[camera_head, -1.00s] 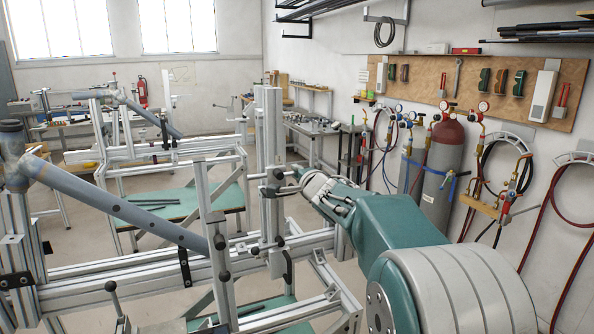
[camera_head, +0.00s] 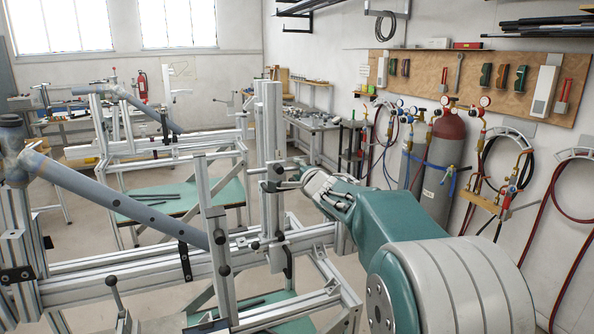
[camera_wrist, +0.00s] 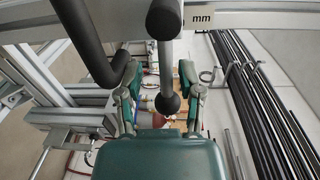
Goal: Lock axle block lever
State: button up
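In the wrist view a straight grey lever with a round black knob (camera_wrist: 168,103) hangs from a black hub (camera_wrist: 164,18). The lever passes between the two teal-padded fingers of my gripper (camera_wrist: 160,78). The fingers are apart, with a gap to the lever on both sides. In the head view my gripper (camera_head: 291,182) is at the upright aluminium post (camera_head: 273,130), beside a small block with black knobs (camera_head: 271,187). The lever itself is hard to make out there, partly hidden by the gripper.
A bent black handle (camera_wrist: 96,50) is close to the left finger in the wrist view. A grey tube (camera_head: 120,209) slopes across the jig to the left, and another black-knobbed lever (camera_head: 111,284) stands at the front. Gas cylinders (camera_head: 441,170) stand by the right wall.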

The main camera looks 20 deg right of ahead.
jog(key=shift+s+r, duration=0.1)
jog(key=s, duration=1.1)
jog(key=shift+s+d+r, duration=0.2)
jog(key=shift+s+r, duration=0.05)
jog(key=shift+s, duration=0.15)
jog(key=s+a+f+n+g, duration=0.4)
jog(key=s+f+n, duration=0.1)
jog(key=s, duration=0.5)
jog(key=s+a+f+n+g, duration=0.4)
jog(key=s+n, duration=0.3)
jog(key=s, duration=0.2)
jog(key=s+a+f+n+g, duration=0.3)
jog(key=s+f+n, duration=0.2)
jog(key=s, duration=0.5)
jog(key=shift+s+a+f+n+g+h, duration=0.3)
jog(key=shift+s+a+f+n+g, duration=0.1)
jog(key=shift+f, duration=0.4)
